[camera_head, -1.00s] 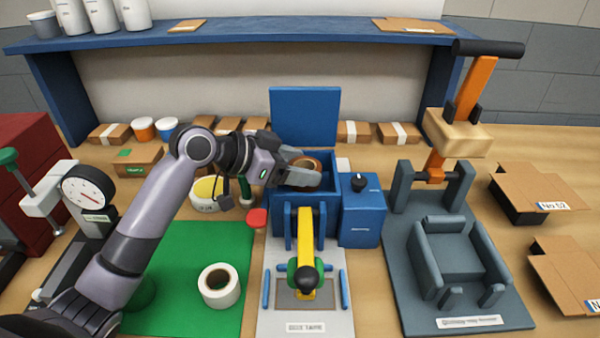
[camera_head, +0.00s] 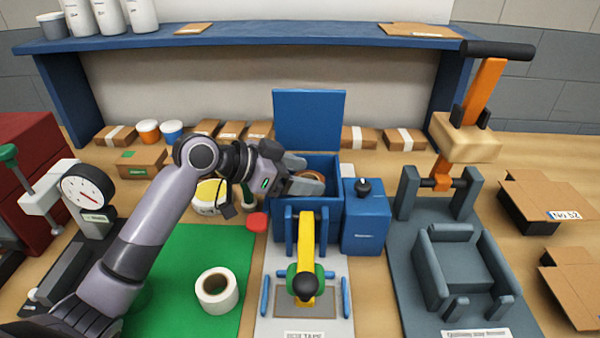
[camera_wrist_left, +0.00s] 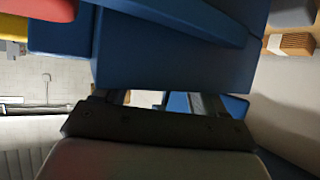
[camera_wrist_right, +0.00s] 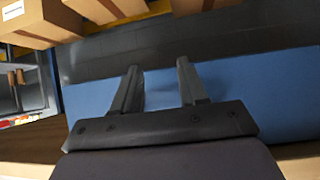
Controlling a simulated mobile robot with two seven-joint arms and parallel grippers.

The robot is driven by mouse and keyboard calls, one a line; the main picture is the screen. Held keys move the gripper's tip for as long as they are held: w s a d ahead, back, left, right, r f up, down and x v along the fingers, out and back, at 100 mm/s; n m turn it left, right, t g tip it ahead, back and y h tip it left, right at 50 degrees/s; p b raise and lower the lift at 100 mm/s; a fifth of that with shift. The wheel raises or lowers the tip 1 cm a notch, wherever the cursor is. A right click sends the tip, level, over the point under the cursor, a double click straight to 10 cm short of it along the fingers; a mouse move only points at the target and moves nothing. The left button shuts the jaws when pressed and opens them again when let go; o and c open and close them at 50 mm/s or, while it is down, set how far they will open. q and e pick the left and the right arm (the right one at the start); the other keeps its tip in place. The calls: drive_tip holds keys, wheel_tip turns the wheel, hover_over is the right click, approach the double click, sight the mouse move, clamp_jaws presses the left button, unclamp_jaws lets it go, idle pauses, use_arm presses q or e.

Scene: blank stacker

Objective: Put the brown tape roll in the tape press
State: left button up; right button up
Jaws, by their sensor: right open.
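The lower part of the roll is hidden by the finger and the box. In the left wrist view a blue wall (camera_wrist_left: 175,55) hides the fingertips and the roll. My right gripper (camera_wrist_right: 158,88) is open and empty in its wrist view, in front of a blue surface; it is out of the head view.
The raised blue lid (camera_head: 309,120) stands behind the box. A blue block with a black knob (camera_head: 366,215) is at its right. A white tape roll (camera_head: 217,290) lies on the green mat (camera_head: 190,265). A grey fixture with an orange lever (camera_head: 483,90) stands right.

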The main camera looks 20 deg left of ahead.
use_arm(q)
drive_tip(key=shift+f, duration=0.1)
drive_tip(key=r+v, duration=0.1)
drive_tip(key=v, duration=1.1)
drive_tip(key=shift+b, duration=0.3)
drive_tip(key=shift+r, duration=0.1)
